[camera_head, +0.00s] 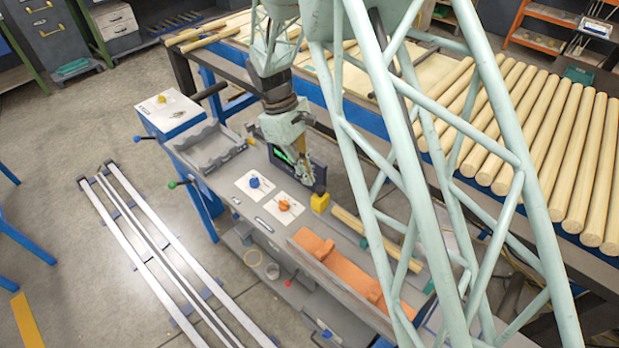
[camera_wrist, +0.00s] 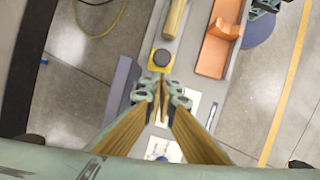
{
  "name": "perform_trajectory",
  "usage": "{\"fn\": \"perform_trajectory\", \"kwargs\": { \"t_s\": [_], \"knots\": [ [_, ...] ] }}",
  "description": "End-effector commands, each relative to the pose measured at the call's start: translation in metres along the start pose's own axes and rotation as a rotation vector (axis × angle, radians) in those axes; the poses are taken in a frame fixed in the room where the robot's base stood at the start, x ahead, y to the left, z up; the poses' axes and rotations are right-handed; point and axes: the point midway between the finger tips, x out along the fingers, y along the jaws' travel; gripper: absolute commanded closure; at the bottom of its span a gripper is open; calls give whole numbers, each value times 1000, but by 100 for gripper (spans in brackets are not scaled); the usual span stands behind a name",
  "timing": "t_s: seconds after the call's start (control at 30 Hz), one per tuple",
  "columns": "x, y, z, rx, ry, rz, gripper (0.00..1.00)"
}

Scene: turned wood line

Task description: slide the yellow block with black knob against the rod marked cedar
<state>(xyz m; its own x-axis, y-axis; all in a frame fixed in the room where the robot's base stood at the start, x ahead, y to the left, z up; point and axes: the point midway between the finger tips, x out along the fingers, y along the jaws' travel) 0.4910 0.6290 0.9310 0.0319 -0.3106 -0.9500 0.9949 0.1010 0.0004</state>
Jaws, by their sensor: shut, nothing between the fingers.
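The yellow block (camera_head: 320,201) sits on the grey bench. Its round black knob shows in the wrist view, on top of the yellow block (camera_wrist: 160,60). A pale wooden rod (camera_head: 375,238) lies just beyond the block, roughly in line with it; its near end also shows in the wrist view (camera_wrist: 176,18). A small gap seems to lie between block and rod. No cedar marking is readable. My gripper (camera_wrist: 163,84) is shut and empty, its fingertips close to the block's near side in the wrist view. I cannot tell whether they touch it.
An orange cradle (camera_head: 340,268) stands beside the rod. White cards with a blue knob (camera_head: 254,182) and an orange knob (camera_head: 284,205) lie near the block. A dark upright panel (camera_head: 320,174) stands close to my gripper. Many rods fill the rack behind (camera_head: 540,130).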

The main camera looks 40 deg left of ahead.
Motion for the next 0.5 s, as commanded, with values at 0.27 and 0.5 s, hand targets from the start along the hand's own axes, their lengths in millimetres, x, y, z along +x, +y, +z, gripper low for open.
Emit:
{"fn": "perform_trajectory", "kwargs": {
  "t_s": [0.27,0.5],
  "knots": [
    [-30,2,-7,4,1,1,100],
    [-66,2,-8,4,1,0,100]
  ]
}}
